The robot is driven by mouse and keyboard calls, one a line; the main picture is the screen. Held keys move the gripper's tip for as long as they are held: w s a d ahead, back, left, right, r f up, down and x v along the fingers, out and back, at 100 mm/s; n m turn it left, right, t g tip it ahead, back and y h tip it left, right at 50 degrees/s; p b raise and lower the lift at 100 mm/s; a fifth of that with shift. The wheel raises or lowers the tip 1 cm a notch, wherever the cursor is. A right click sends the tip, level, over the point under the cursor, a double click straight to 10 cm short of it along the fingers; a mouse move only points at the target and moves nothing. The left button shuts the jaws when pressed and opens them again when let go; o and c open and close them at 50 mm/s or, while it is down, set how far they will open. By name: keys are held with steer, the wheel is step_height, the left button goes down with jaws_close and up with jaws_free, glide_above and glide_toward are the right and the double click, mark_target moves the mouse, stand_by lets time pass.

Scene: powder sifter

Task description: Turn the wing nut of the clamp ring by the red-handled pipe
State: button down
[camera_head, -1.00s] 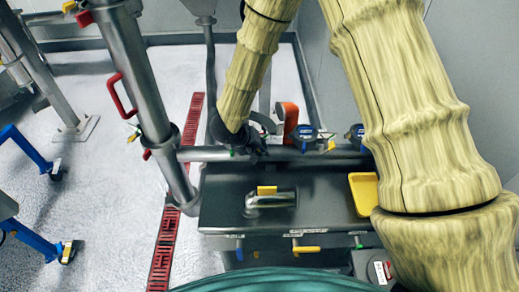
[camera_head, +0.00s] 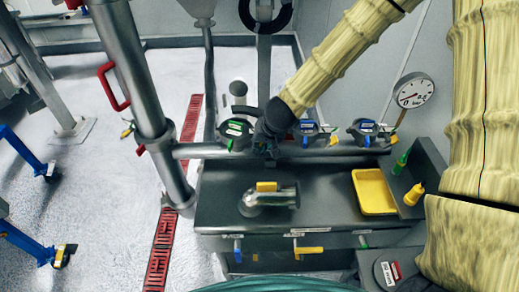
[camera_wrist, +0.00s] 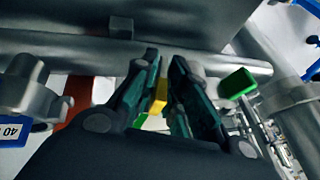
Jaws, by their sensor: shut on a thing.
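The steel pipe with the red handle (camera_head: 118,88) stands at the left in the head view. A horizontal pipe (camera_head: 203,151) runs right from it, bearing a green-labelled cap (camera_head: 236,131) nearest that pipe. My gripper (camera_head: 265,148) is just right of this cap, at the horizontal pipe. In the wrist view, my gripper's dark green fingers (camera_wrist: 164,65) close around a yellow piece (camera_wrist: 160,98), which looks like the wing nut. The clamp ring is mostly hidden by my gripper.
Two blue-labelled caps (camera_head: 312,133) (camera_head: 366,129) with yellow nuts stand farther right. Below are a steel table (camera_head: 325,205), an elbow pipe (camera_head: 268,202) and a yellow tray (camera_head: 373,192). A gauge (camera_head: 414,91) stands at the right.

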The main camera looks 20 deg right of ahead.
steer(key=shift+d+f+m+t+y+b, duration=0.1)
steer(key=shift+f+m+t+y+b, duration=0.15)
steer(key=shift+y+b, duration=0.95)
steer(key=shift+d+f+m+t+y+b, duration=0.15)
steer(key=shift+t+y+b, duration=0.3)
steer(key=shift+b, duration=1.4)
steer(key=shift+a+r+y+b, duration=0.1)
steer(key=shift+r+y+b, duration=0.1)
steer(key=shift+y+b, duration=0.65)
steer(key=shift+r+b, duration=0.15)
steer(key=shift+b, duration=0.35)
steer(key=c, duration=1.6)
jaws_free()
step_height(320, 180, up, 8)
steer(key=shift+a+r, duration=0.1)
steer(key=shift+r, duration=0.9)
steer(key=shift+d, duration=0.2)
